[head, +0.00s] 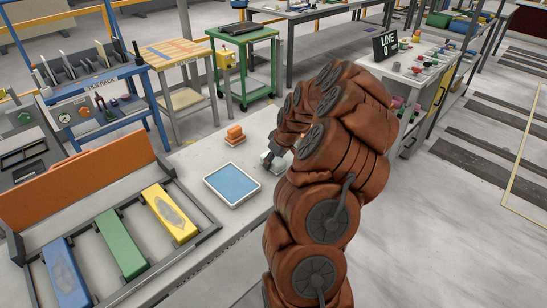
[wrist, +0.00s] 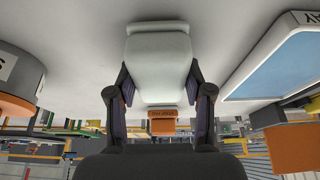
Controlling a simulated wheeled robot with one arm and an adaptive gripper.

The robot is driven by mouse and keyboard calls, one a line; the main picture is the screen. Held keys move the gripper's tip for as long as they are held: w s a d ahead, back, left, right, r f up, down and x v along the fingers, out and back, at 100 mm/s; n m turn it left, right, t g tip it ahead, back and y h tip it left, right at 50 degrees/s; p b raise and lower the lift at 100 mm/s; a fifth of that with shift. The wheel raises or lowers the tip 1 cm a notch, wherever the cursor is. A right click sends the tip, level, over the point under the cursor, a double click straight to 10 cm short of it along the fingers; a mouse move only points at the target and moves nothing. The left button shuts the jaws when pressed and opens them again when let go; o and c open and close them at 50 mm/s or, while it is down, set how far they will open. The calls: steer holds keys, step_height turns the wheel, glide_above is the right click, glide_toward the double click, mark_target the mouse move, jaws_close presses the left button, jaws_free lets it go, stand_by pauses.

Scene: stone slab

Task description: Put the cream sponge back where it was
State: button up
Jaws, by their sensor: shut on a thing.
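The cream sponge (wrist: 158,62) is a pale block between the two dark fingers of my gripper (wrist: 160,95) in the wrist view, which looks upside down. My gripper (head: 275,155) is shut on it. In the head view the sponge (head: 273,165) is partly hidden by the fingers, low over the grey slab (head: 190,160), just right of the blue-floored white tray (head: 207,181). I cannot tell whether it touches the slab.
Blue, green (head: 121,243) and yellow bars lie in a frame at left, before an orange panel (head: 80,190). A tool rack (head: 95,85) stands behind.

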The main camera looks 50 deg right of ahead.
steer(key=shift+f+b, duration=0.3)
steer(key=o, duration=1.1)
steer(key=shift+r, duration=0.1)
steer(key=shift+r+p, duration=0.15)
steer(key=shift+p, duration=0.15)
steer(key=b+v, duration=0.3)
steer(key=v, duration=0.9)
steer(key=s+a+r+n+g+y, duration=0.1)
steer(key=s+a+r, duration=0.1)
steer(key=a, duration=1.1)
steer(key=s+a+r+n+g, duration=0.1)
steer(key=s+a+r+g, duration=0.15)
steer(key=a, duration=1.15)
steer(key=s+a+f+g, duration=0.1)
steer(key=s+a, duration=0.2)
steer(key=s, duration=0.4)
steer(key=s+a+f+m, duration=0.1)
steer(key=s+a, duration=0.3)
steer(key=s, duration=0.3)
steer(key=s+a+f+g+h, duration=0.1)
steer(key=s+a+f, duration=0.1)
steer(key=s, duration=0.5)
steer(key=shift+a+m+g, duration=0.35)
steer(key=shift+a+m, duration=0.05)
steer(key=shift+a, duration=0.3)
